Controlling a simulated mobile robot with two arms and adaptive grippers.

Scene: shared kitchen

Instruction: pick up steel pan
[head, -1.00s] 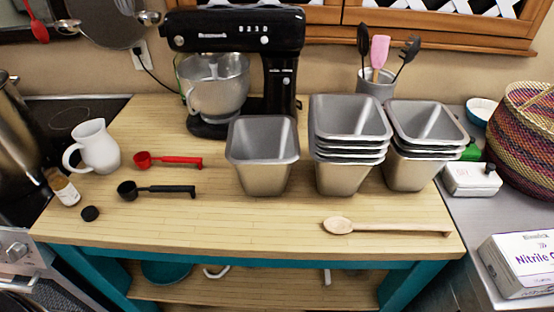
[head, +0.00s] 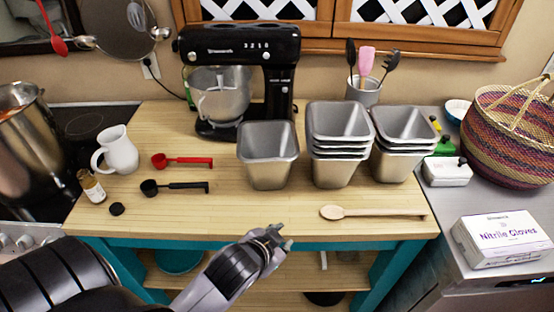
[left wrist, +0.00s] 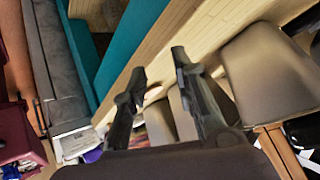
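Several tapered steel pans stand on the wooden worktop (head: 220,215). A single steel pan (head: 269,160) stands left of a middle stack of pans (head: 335,172) and a right stack (head: 397,165). My left gripper (head: 277,238) is at the worktop's front edge, in front of the single pan and apart from it. In the left wrist view its two fingers (left wrist: 158,65) are spread with nothing between them. A steel pan (left wrist: 265,75) shows large at the right of that view. My right gripper is not in view.
A wooden spoon (head: 370,212) lies in front of the stacks. A black mixer (head: 275,60) stands behind the single pan. Red (head: 182,161) and black (head: 175,187) measuring scoops and a white pitcher (head: 118,150) are left. The front middle of the worktop is clear.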

